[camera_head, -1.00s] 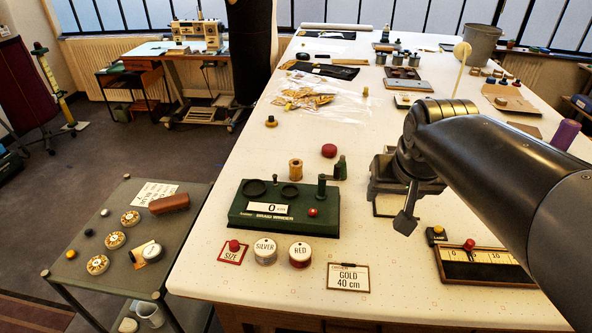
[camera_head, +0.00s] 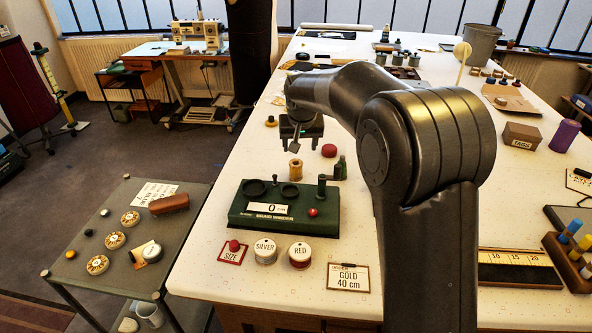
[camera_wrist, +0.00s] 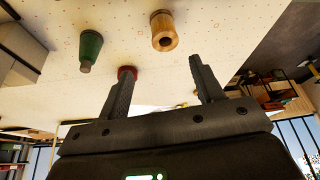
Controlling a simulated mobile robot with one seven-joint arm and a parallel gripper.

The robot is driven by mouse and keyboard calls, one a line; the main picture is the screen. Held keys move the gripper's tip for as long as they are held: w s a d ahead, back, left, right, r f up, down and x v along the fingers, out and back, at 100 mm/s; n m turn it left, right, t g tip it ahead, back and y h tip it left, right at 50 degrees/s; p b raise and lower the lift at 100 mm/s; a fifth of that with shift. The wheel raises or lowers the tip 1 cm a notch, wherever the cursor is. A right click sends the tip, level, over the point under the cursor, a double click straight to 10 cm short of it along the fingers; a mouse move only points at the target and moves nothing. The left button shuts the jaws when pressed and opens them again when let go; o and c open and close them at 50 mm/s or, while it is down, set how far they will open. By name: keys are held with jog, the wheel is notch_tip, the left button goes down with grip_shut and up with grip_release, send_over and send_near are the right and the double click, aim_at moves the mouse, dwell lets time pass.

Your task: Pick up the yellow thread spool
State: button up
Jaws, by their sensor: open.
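The yellow thread spool (camera_head: 295,170), a golden wood-toned spool, stands upright on the white table behind the green braid winder (camera_head: 285,212). In the wrist view the spool (camera_wrist: 162,33) shows at the top, beyond the gap between the fingertips. My gripper (camera_head: 301,144) is just behind the spool in the head view. In the wrist view my gripper (camera_wrist: 158,72) has its two fingers wide apart with nothing between them.
A dark green spool-like object (camera_head: 341,168) stands right of the spool, and a red round piece (camera_head: 329,150) lies behind it. SILVER (camera_head: 265,250) and RED (camera_head: 300,254) tins stand in front of the winder. A purple cylinder (camera_head: 564,136) stands far right.

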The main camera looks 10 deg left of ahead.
aim_at(297, 165)
jog(key=x, duration=0.6)
jog(key=shift+a, duration=0.3)
jog(key=x, duration=0.5)
jog(key=shift+s+a+f, duration=0.15)
jog(key=shift+s+f, duration=0.15)
jog(key=shift+f, duration=0.15)
jog(key=shift+c, duration=0.3)
jog(key=c, duration=1)
